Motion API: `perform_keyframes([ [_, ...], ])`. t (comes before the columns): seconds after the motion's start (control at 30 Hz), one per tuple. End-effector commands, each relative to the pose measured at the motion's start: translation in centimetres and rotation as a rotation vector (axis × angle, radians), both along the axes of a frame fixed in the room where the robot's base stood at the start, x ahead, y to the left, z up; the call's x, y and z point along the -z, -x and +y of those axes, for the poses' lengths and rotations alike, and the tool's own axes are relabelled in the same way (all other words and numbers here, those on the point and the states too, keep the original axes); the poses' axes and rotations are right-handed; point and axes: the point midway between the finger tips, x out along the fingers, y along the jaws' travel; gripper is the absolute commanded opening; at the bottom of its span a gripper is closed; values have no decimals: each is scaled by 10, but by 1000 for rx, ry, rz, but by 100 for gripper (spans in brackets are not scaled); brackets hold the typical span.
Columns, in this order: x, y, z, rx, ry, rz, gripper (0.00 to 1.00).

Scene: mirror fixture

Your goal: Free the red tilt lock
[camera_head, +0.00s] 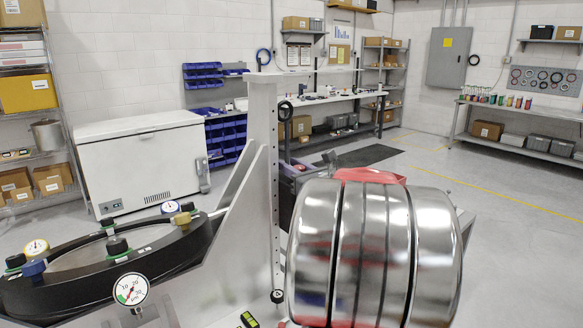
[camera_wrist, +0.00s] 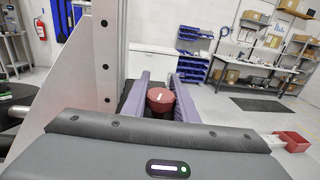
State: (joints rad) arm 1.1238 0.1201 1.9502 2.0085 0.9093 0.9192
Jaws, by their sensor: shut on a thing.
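The red tilt lock (camera_wrist: 160,98) is a round red knob with a white mark on its face, near the middle of the wrist view. My gripper (camera_wrist: 159,82) has its purple fingers on either side of this knob and is shut on it. The knob is beside the tall grey upright (camera_wrist: 107,45) of the fixture. In the head view, the shiny arm in front hides the knob and most of my gripper.
The fixture's black ring (camera_head: 160,262) lies at left with gauges and knobs; its grey upright (camera_head: 263,110) rises beside my arm. A white chest (camera_head: 143,165), a workbench (camera_head: 325,100) and shelves stand farther back. Open floor lies at right.

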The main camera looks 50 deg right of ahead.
Motion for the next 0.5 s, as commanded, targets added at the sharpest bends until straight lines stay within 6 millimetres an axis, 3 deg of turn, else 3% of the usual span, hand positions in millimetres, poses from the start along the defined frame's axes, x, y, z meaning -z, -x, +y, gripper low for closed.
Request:
perform_keyframes([
  [0.03, -2, 0, 0, 1, 2, -3, 4],
  [0.07, -2, 0, 0, 1, 2, -3, 27],
  [0.1, -2, 0, 0, 1, 2, -3, 30],
  [0.3, -1, 0, 0, 1, 1, -2, 44],
  [0.5, 0, 0, 0, 1, 0, -1, 45],
])
